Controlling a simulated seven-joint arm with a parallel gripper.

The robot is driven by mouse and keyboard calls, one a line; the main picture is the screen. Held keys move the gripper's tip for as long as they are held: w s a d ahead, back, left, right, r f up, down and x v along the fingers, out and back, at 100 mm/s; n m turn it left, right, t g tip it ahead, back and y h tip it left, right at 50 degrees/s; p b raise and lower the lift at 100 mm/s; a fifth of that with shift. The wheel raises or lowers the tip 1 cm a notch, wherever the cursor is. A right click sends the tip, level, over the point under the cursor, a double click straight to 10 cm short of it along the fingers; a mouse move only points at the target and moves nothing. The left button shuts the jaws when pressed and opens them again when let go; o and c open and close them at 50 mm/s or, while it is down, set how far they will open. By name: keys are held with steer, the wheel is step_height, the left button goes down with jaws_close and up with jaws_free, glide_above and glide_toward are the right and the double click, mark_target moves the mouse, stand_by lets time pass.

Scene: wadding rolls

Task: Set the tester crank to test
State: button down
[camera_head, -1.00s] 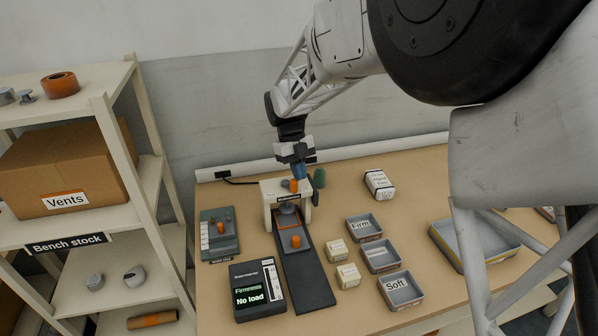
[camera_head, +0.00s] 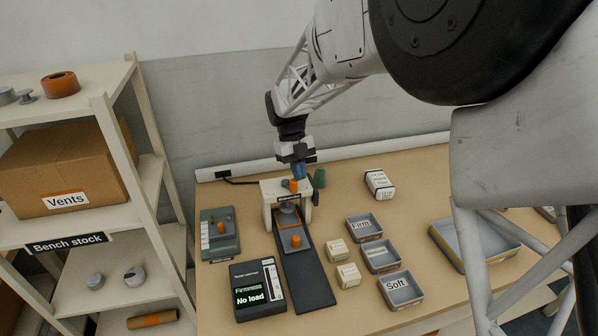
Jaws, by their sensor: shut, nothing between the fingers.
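The tester is a small cream frame (camera_head: 268,202) with a dark sled track (camera_head: 308,282) running out toward the front of the bench. An orange knob (camera_head: 296,241) stands on the sled. Another orange piece (camera_head: 293,186) shows at the top of the frame, by the crank area; the crank's setting is too small to read. My gripper (camera_head: 299,172) points down at the top of the frame, shut and empty, its blue fingers just behind or touching the orange piece; I cannot tell which. The readout box (camera_head: 259,290) shows "Firmness No load".
A grey panel with an orange knob (camera_head: 221,227) lies left of the tester. Trays marked Firm (camera_head: 361,239) and Soft (camera_head: 414,302), small cream blocks (camera_head: 347,276) and a white box (camera_head: 379,184) are to the right. A green cylinder (camera_head: 320,178) stands close behind the gripper.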

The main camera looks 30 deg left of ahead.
stand_by(0.3)
steer(key=shift+w, duration=1.95)
steer(key=w+r, duration=0.3)
steer(key=r, duration=0.6)
steer(key=shift+w+r, duration=0.15)
steer(key=shift+w, duration=0.25)
steer(key=shift+d, duration=0.1)
